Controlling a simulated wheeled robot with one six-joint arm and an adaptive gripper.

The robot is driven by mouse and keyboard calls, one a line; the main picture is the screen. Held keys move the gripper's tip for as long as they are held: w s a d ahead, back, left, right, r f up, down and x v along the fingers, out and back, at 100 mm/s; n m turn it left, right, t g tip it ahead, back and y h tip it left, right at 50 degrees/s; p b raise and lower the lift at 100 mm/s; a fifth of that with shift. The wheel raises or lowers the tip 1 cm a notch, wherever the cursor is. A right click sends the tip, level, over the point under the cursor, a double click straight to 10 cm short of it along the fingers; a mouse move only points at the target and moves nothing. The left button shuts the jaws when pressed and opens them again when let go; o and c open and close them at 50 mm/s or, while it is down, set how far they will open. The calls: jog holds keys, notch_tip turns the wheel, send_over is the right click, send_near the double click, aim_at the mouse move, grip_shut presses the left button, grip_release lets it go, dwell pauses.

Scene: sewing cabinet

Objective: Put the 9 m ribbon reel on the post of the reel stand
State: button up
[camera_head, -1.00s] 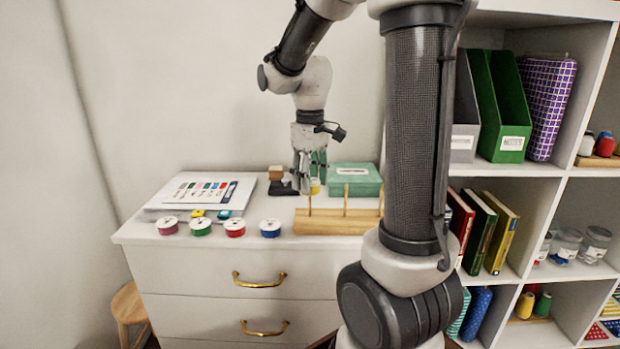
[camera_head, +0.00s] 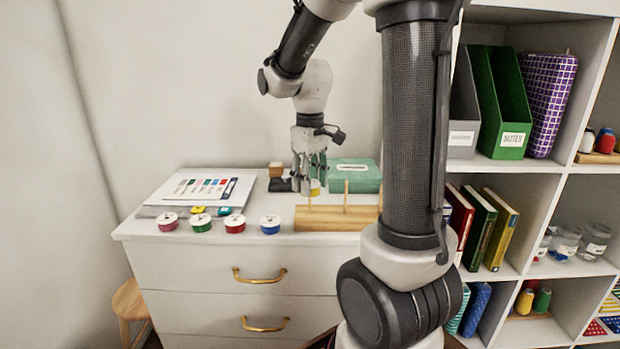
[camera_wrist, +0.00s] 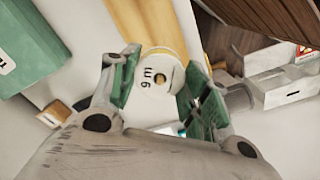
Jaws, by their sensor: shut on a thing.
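In the wrist view the 9 m ribbon reel (camera_wrist: 149,68) has a white face marked "9 m", a centre hole and a yellow edge. My gripper (camera_wrist: 161,82) is shut on it, with green-padded fingers on either side. In the head view the yellow reel (camera_head: 315,188) shows small at the fingertips of my gripper (camera_head: 310,180), above the cabinet top behind the reel stand. The wooden reel stand (camera_head: 325,224) has upright posts; two show, and my arm covers its right end. Its wood (camera_wrist: 150,20) also shows beyond the reel in the wrist view.
Several reels, including a blue one (camera_head: 270,227), stand along the front left edge. A green box (camera_head: 354,177) is behind the stand. A small wooden block (camera_head: 276,169) and a dark object (camera_head: 281,185) are left of my gripper. Papers (camera_head: 240,190) lie further left.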

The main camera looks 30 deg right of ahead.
jog(key=shift+f, duration=0.75)
jog(key=o, duration=1)
notch_tip(320, 180, up, 12)
jog(key=shift+r, duration=0.1)
